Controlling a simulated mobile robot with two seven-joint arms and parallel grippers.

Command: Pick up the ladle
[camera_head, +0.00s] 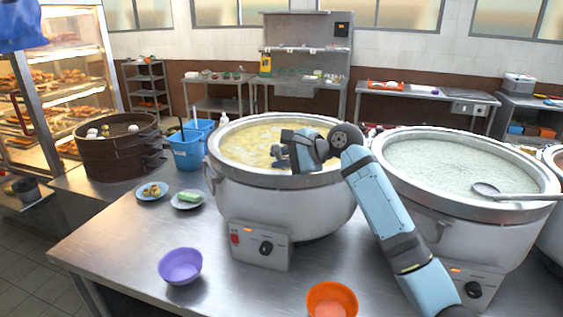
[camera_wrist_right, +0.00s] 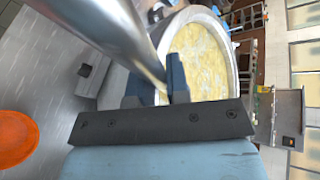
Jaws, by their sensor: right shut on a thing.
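My right gripper (camera_head: 280,153) is over the left stockpot (camera_head: 228,175), above its yellow congee. In the right wrist view, the right gripper (camera_wrist_right: 153,85) is shut on a thick shiny metal handle (camera_wrist_right: 110,32), taken to be the ladle's, which runs off to the upper left. The bowl end of this ladle is not visible, and the head view barely shows its handle. Another ladle (camera_head: 487,189) rests in the right stockpot (camera_head: 470,215), its handle across the rim. My left gripper is not in view.
An orange bowl (camera_head: 332,301) and a purple bowl (camera_head: 180,266) stand on the steel counter (camera_head: 120,235). Two small plates, blue containers (camera_head: 187,152) and a steamer basket (camera_head: 118,150) are left of the left pot. The counter's front left is clear.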

